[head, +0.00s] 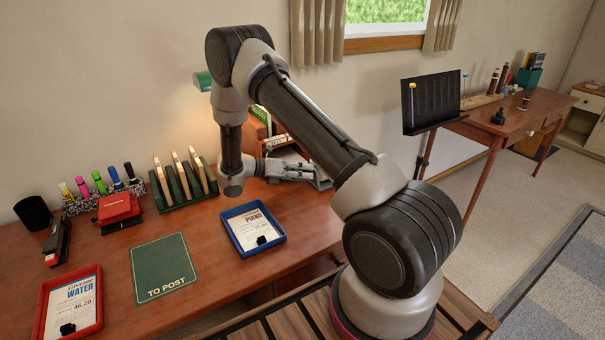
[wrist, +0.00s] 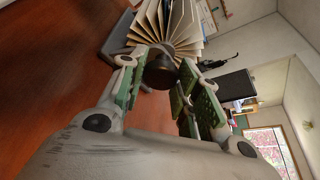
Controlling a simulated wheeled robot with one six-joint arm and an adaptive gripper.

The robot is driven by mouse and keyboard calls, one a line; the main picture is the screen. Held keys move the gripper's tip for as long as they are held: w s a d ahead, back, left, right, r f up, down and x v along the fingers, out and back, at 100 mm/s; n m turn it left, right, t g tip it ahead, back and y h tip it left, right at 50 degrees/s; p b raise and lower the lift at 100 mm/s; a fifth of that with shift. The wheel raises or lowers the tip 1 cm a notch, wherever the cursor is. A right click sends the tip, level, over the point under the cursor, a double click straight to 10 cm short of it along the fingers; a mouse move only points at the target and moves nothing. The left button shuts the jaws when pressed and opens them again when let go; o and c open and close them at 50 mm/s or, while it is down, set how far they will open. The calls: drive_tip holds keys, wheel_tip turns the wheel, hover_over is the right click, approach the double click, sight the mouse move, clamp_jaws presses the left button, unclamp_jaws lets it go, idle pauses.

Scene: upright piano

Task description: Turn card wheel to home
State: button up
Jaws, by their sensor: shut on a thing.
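The card wheel (wrist: 170,22) shows at the top of the wrist view as a fan of cream cards on a dark base. Its dark round knob (wrist: 160,72) sits between my fingertips. My gripper (wrist: 158,78), with green pads, is shut on the knob. In the head view my gripper (head: 318,178) is low over the right end of the desk. I cannot make out the card wheel in the head view; my arm covers part of that area. Which card faces front cannot be told.
The wooden desk (head: 215,222) carries a blue tray (head: 281,239), a red tray (head: 98,296), a green "TO POST" mat (head: 165,266) and a green rack (head: 181,204) left of my arm. A wooden organizer (head: 256,129) stands behind my arm. A music stand (head: 433,100) is to the right.

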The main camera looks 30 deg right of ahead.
drive_tip(key=o, duration=1)
drive_tip(key=v, duration=1.2)
